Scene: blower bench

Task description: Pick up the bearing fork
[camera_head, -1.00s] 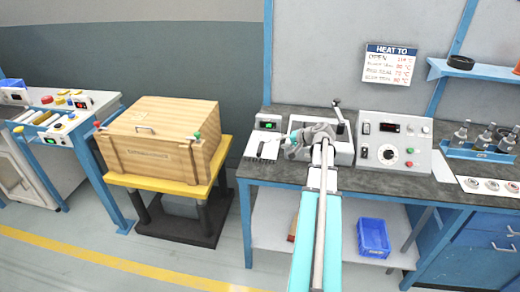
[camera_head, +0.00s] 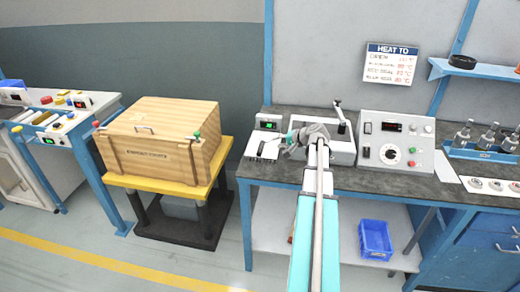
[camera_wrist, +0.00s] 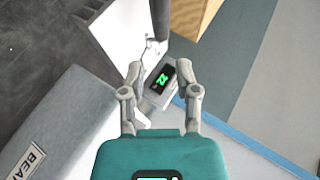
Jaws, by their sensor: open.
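I cannot make out the bearing fork for certain. In the head view a small white piece with a thin dark part (camera_head: 264,147) lies on the bench, left of my gripper (camera_head: 291,140); whether the fork is there I cannot tell. In the wrist view my gripper (camera_wrist: 160,78) has its two fingers apart with nothing held between them. Beyond and between them shows a small grey meter with a green display (camera_wrist: 162,80).
A white-grey unit with a lever (camera_head: 342,148) stands right of my gripper, beside a control panel box (camera_head: 396,140). The meter (camera_head: 268,122) sits at the bench's left edge. A wooden crate (camera_head: 150,145) stands left, across a gap. Bottles (camera_head: 485,135) are at right.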

